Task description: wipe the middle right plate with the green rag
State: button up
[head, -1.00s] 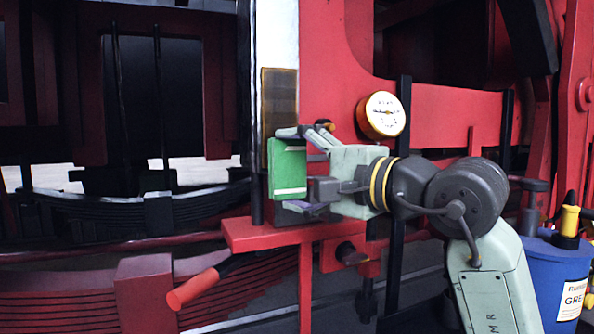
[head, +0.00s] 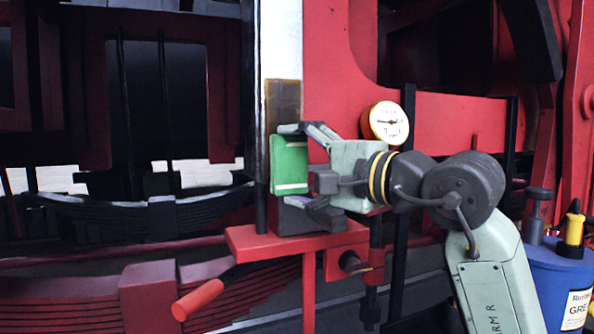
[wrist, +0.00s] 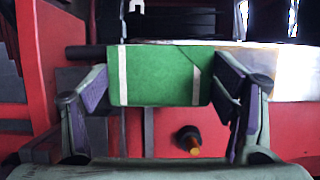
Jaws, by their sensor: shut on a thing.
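My gripper (head: 292,166) is shut on the green rag (head: 289,160), a flat block-like pad with pale stripes. In the wrist view, the rag (wrist: 160,78) spans the space between the fingers of my gripper (wrist: 162,88). A brownish, dirty-looking plate (head: 283,100) is on the upright face at the left edge of the red frame. The rag is at the plate's lower end and hides whatever lies behind it. I cannot tell whether rag and plate touch. No other plate can be made out clearly.
A round white gauge (head: 388,122) sits just above and right of my gripper. A red ledge (head: 290,240) lies below it, with a red-handled lever (head: 200,298) at lower left. A blue drum (head: 555,275) stands at the right. Dark leaf springs are at left.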

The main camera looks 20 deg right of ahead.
aim_at(279, 80)
jog(key=shift+w+r+p, duration=0.1)
jog(key=shift+r+p, duration=1.95)
jog(key=shift+r, duration=4.6)
jog(key=shift+f+b, duration=6)
jog(key=shift+f, duration=1.8)
jog(key=s, duration=0.6)
jog(key=shift+d+b, duration=0.15)
jog(key=shift+b, duration=0.3)
